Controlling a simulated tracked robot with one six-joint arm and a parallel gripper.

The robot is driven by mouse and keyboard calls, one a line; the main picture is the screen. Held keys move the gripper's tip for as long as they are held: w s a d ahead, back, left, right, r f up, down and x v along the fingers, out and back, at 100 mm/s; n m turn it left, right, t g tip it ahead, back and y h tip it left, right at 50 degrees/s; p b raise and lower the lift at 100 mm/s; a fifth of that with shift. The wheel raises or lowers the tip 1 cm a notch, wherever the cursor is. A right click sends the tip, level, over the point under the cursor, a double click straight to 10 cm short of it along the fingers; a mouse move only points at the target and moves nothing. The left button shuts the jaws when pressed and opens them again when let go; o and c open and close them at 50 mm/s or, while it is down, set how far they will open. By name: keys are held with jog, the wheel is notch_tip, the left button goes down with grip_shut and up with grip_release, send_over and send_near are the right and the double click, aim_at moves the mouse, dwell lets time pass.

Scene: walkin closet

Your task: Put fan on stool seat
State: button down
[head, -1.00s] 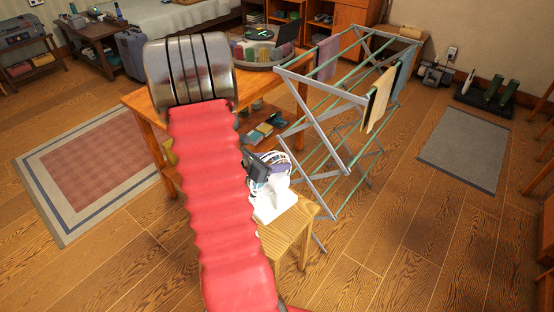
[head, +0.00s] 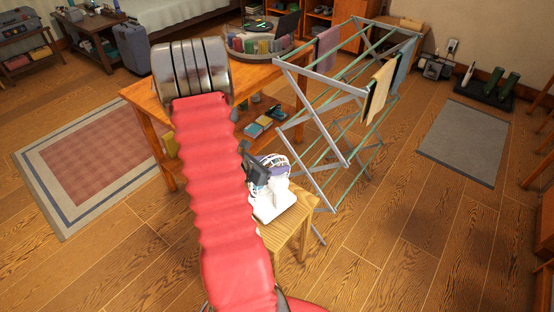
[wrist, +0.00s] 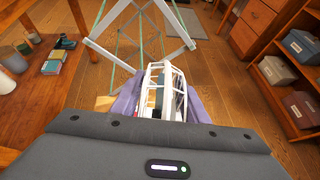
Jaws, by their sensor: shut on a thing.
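The fan (head: 270,187) is white with a wire cage and a dark part, and my arm partly hides it in the head view. It is over the wooden stool seat (head: 298,217); I cannot tell whether its base touches the seat. My gripper (head: 256,172) is shut on the fan's upper part. In the wrist view the white cage of the fan (wrist: 165,90) is between the purple-grey fingers of my gripper (wrist: 160,104). A light wood patch of the stool (wrist: 104,103) shows at left there.
A folding drying rack (head: 335,100) with hanging towels stands close behind the stool. A wooden table (head: 142,98) is behind my arm at left. Bare floor (head: 400,240) lies to the right, with a grey mat (head: 464,142) farther off.

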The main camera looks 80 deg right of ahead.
jog(key=shift+f, duration=0.35)
jog(key=c, duration=1)
grip_release()
jog(key=shift+f, duration=0.2)
jog(key=shift+c, duration=0.2)
jog(key=shift+r, duration=0.1)
jog(key=v, duration=1.2)
jog(key=shift+w, duration=0.1)
